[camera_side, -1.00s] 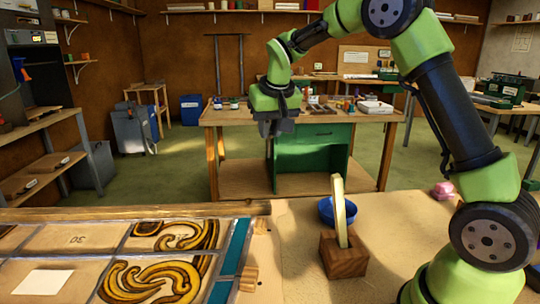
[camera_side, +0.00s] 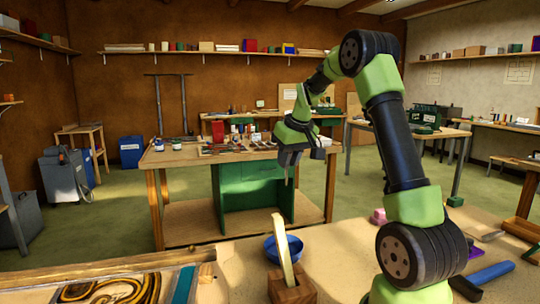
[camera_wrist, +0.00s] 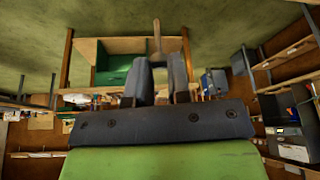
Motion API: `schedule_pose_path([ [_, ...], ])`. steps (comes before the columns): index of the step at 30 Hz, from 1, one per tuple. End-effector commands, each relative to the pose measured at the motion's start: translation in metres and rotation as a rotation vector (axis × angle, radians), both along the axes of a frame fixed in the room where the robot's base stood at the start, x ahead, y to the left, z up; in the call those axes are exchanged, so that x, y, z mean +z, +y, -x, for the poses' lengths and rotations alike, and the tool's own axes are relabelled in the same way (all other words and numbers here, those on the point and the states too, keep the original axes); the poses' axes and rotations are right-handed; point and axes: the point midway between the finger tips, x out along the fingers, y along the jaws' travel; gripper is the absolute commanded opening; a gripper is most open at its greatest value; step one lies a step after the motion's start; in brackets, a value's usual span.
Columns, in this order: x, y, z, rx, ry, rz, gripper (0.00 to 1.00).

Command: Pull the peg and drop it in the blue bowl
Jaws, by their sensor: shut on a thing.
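My gripper (camera_side: 289,158) is raised in the air in the side view, with its jaws pointing down. It is shut on the peg (camera_side: 286,176), a thin piece that sticks out below the fingertips. In the wrist view the peg (camera_wrist: 157,38) shows as a small tan-grey stick between the two dark fingers of my gripper (camera_wrist: 157,68). The blue bowl (camera_side: 270,250) sits on the near table, below the gripper in the picture; how far apart they are in depth I cannot tell. Part of the bowl is hidden.
A wooden block (camera_side: 291,289) holding a tilted cream slat (camera_side: 281,250) stands in front of the bowl. The leaded panel (camera_side: 120,288) lies at lower left. A green-fronted bench (camera_side: 250,190) stands behind.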

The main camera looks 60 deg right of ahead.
Motion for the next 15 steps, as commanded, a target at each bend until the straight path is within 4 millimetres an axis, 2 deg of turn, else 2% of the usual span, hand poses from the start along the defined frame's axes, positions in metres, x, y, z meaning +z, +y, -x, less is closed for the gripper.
schedule_pose_path([
  [4,-0.022,0.001,0.0,0.0,0.003,-0.004,0.0],
  [11,-0.041,0.001,-0.001,0.0,0.001,0.0,0.0],
  [15,-0.059,0.001,0.0,-0.001,0.004,-0.004,0.0],
])
